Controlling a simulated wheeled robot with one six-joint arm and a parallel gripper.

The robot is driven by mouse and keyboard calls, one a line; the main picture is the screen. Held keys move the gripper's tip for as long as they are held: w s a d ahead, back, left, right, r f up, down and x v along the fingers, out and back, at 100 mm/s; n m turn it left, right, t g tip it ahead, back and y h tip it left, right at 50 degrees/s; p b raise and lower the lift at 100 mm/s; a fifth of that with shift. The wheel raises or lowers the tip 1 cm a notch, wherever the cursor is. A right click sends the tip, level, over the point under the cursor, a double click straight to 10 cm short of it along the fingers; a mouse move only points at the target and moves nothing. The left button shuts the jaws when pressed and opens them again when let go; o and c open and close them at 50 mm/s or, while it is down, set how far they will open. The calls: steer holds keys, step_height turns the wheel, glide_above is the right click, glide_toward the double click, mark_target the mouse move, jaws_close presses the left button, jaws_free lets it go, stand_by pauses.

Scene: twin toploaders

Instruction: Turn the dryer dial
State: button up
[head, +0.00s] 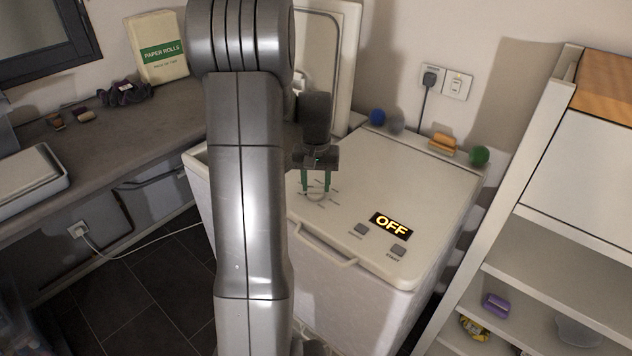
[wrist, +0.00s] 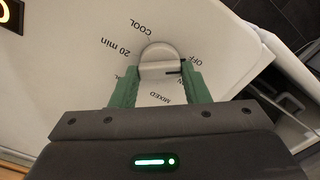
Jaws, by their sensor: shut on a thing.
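The dial (head: 317,197) is a round pale knob on the white top panel of the toploader (head: 385,165), which I take for the dryer. In the wrist view the dial (wrist: 158,52) has a dark mark at its right side, near the printed word OFF. COOL, 20 min and MIXED are also printed around it; other labels are partly hidden. My gripper (head: 316,189) points down over the panel. Its green fingers, also in the wrist view (wrist: 158,70), are shut on the dial from both sides. The display (head: 391,226) reads OFF.
Two grey buttons (head: 398,250) sit by the display. Balls and an orange sponge (head: 442,143) line the machine's back edge. A raised lid (head: 345,70) stands behind my arm. Shelves (head: 550,250) stand at right, a counter (head: 100,135) at left. My arm hides the middle left.

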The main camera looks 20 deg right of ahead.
mark_target(316, 186)
steer(key=o, duration=1)
step_height(316, 186, up, 14)
steer(key=shift+f, duration=0.1)
step_height(316, 186, down, 14)
steer(key=shift+r, duration=0.1)
stand_by(0.7)
